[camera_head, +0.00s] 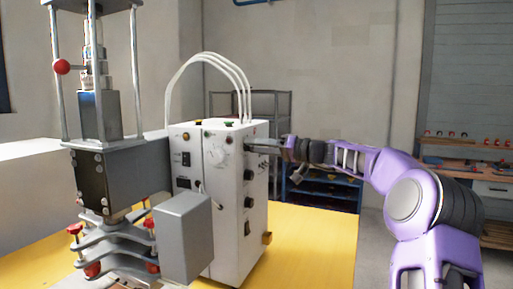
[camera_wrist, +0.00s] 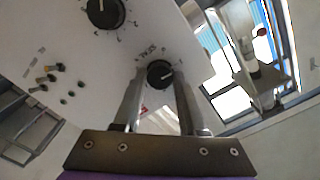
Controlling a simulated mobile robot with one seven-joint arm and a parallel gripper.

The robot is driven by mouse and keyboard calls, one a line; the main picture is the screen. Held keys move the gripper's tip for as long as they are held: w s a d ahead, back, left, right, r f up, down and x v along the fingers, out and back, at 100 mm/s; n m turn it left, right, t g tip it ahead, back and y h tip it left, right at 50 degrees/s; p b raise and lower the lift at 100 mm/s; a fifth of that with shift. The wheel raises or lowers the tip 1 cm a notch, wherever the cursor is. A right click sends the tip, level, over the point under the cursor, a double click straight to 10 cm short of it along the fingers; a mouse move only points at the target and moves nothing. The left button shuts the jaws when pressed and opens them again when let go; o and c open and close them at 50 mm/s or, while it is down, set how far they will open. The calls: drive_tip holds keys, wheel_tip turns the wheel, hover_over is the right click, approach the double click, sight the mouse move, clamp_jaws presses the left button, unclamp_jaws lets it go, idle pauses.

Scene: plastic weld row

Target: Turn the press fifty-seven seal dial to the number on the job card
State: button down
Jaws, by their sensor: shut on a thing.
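The white control box (camera_head: 222,215) of the press stands on a yellow table, with several black knobs on its right face. In the wrist view, a small black dial (camera_wrist: 160,73) with a white pointer line sits between my finger ends, with tiny lettering and a ring of marks around it. My gripper (camera_wrist: 158,88) is shut on this dial, one finger on each side. In the head view, my gripper (camera_head: 272,148) reaches the upper right face of the box from the right; its fingertips are hard to make out. I cannot make out a job card or read the dial's numbers.
A larger black dial (camera_wrist: 105,12) is on the same panel. Several small plugs (camera_wrist: 52,78) sit to its lower left. The metal press (camera_head: 115,170) stands left of the box. White hoses (camera_head: 215,62) arch above it. The yellow table (camera_head: 315,245) is clear at right.

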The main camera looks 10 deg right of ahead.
drive_tip(key=shift+c, duration=2.4)
unclamp_jaws()
drive_tip(key=shift+d, duration=0.1)
drive_tip(key=v, duration=1.7)
drive_tip(key=shift+s, duration=0.1)
